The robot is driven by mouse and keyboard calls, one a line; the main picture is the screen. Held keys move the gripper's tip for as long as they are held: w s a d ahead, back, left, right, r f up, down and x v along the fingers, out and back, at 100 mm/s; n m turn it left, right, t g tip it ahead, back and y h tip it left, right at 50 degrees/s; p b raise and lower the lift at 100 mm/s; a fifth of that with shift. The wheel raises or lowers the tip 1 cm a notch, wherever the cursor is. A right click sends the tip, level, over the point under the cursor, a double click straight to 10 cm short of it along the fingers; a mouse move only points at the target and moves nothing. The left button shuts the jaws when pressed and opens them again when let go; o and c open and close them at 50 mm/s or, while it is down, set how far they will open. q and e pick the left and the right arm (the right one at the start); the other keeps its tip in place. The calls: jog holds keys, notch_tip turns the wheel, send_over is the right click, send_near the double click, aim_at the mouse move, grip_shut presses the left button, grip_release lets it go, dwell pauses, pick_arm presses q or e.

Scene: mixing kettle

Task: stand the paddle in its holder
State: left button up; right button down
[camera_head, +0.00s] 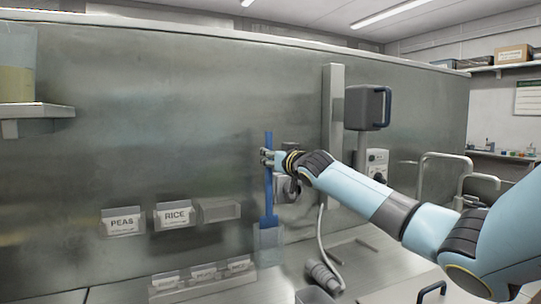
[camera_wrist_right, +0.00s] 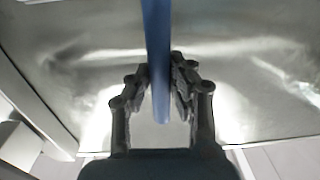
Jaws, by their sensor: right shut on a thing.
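The blue paddle (camera_head: 269,192) is upright in the head view, with its handle up and its wider end down. My right gripper (camera_head: 268,157) is shut on the handle, partway up it. In the right wrist view the blue handle (camera_wrist_right: 157,45) runs between the two dark fingers of my right gripper (camera_wrist_right: 160,85). The pale, see-through holder (camera_head: 268,243) is below, against the steel wall. The paddle's lower end overlaps the top of the holder in the picture; I cannot tell whether it is inside. My left gripper is not in view.
Label holders marked PEAS (camera_head: 123,221) and RICE (camera_head: 174,215) are on the wall to the left. A grey hose nozzle (camera_head: 323,276) lies right of the holder. A vertical steel post (camera_head: 333,130) and a grey box with a blue handle (camera_head: 367,107) stand behind my right arm.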

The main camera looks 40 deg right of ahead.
aim_at(271, 171)
jog(key=shift+f+b, duration=1.3)
jog(key=shift+f, duration=0.9)
jog(key=c, duration=1.1)
grip_release()
jog(key=shift+c, duration=0.2)
jog(key=shift+o, duration=0.3)
jog(key=o, duration=0.4)
